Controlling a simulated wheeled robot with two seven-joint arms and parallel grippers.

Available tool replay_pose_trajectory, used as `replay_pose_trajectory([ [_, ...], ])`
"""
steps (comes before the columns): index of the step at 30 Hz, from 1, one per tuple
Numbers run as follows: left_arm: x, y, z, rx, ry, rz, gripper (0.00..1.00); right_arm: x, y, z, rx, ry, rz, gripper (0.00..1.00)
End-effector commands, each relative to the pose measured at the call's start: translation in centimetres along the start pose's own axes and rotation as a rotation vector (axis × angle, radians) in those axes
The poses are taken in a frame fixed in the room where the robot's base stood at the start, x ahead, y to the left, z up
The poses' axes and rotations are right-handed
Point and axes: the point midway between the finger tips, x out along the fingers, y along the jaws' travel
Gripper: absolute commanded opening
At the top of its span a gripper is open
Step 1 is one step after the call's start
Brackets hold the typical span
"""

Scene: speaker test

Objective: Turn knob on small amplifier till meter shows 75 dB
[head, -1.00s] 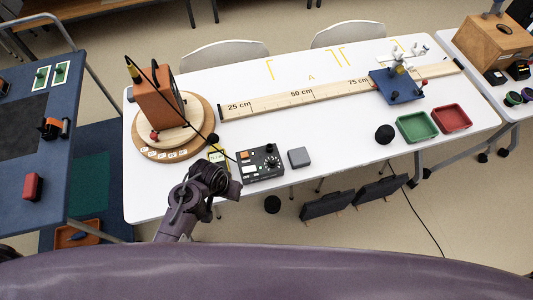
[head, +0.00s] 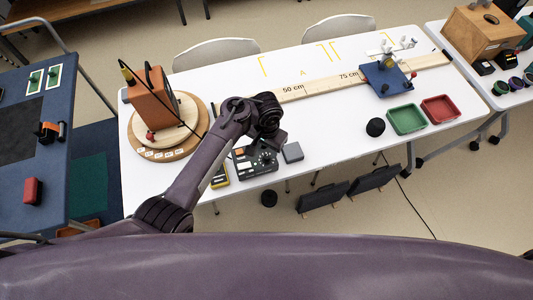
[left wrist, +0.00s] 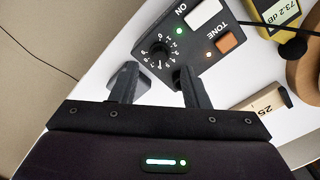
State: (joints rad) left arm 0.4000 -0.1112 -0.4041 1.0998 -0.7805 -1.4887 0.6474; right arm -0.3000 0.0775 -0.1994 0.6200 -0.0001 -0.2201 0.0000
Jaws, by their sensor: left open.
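The small amplifier (head: 243,166) is a dark box on the white table. Contact is not visible. My right gripper is out of view.
A brown speaker box (head: 152,98) stands on a round wooden turntable (head: 190,108) at left, with a cable running to the right. A ruler board (head: 318,86) lies behind the amplifier. A grey block (head: 293,152) sits right of it. Green (head: 407,119) and red trays (head: 440,109) stand farther right.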

Motion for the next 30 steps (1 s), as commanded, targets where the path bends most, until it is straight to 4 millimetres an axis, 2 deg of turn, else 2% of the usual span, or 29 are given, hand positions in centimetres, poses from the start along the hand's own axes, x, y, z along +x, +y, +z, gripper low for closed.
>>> replay_pose_trajectory([
  [3, 2.1, -0.1, 0.0, 0.000, -0.001, -0.003, 0.42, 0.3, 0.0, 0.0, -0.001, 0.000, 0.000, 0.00],
  [9, 4.3, 0.0, -0.1, 0.000, 0.001, 0.000, 0.42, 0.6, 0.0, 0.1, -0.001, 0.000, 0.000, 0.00],
  [20, 4.9, 0.0, -0.1, -0.002, 0.002, 0.000, 0.40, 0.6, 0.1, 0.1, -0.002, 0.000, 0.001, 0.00],
  [27, 4.9, 0.0, -0.1, -0.002, 0.002, 0.000, 0.09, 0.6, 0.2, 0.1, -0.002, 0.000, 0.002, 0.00],
  [30, 4.9, 0.0, -0.1, -0.002, 0.002, 0.000, 0.00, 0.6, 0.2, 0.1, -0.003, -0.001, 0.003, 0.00],
])
